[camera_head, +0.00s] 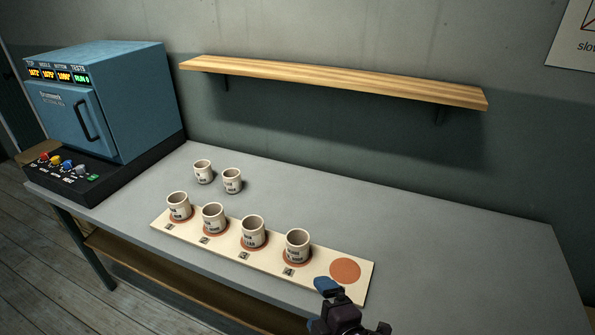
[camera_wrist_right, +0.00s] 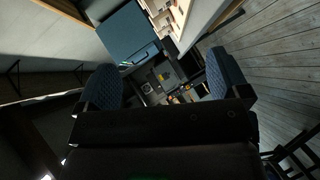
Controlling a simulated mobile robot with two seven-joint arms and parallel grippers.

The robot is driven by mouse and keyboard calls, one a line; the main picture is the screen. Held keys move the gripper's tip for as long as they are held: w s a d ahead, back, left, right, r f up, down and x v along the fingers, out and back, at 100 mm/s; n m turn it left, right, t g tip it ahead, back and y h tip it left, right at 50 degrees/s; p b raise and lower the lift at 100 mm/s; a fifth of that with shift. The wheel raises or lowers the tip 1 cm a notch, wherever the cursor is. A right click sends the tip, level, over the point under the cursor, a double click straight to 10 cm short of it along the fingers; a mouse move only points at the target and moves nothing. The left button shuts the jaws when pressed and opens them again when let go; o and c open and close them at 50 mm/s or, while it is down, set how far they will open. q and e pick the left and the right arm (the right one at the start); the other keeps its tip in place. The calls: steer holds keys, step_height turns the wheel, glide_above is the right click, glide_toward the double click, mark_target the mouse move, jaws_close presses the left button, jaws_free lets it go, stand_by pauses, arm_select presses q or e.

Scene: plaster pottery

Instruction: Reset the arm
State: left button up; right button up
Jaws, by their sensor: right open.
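My right gripper (camera_head: 328,305) is at the bottom edge of the head view, just in front of the right end of the board. In the right wrist view its two blue padded fingers (camera_wrist_right: 166,80) stand wide apart with nothing between them. Several white cups, such as the rightmost one (camera_head: 298,246), stand upright in a row on orange discs on a pale board (camera_head: 354,293). The rightmost orange disc (camera_head: 345,270) is bare. Two more cups, one left (camera_head: 203,172) and one right (camera_head: 232,181), stand on the table behind the row. My left gripper is not in view.
A blue kiln (camera_head: 107,105) on a black base with coloured buttons stands at the table's left end. An empty wooden shelf (camera_head: 330,80) hangs on the wall above. The grey table (camera_head: 450,250) is clear to the right of the board.

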steer(key=s+d+f+m+h, duration=0.1)
steer(key=d+f+m+h, duration=0.3)
steer(key=d+m, duration=1.05)
steer(key=s+d+f+m+g+h, duration=0.1)
steer(key=s+d+f+m+h, duration=0.1)
steer(key=s+d+f+m, duration=0.2)
steer(key=s+d+f, duration=0.3)
steer(key=s+d, duration=0.1)
steer(key=s, duration=0.2)
steer(key=shift+d+f, duration=0.2)
steer(key=shift+d, duration=0.05)
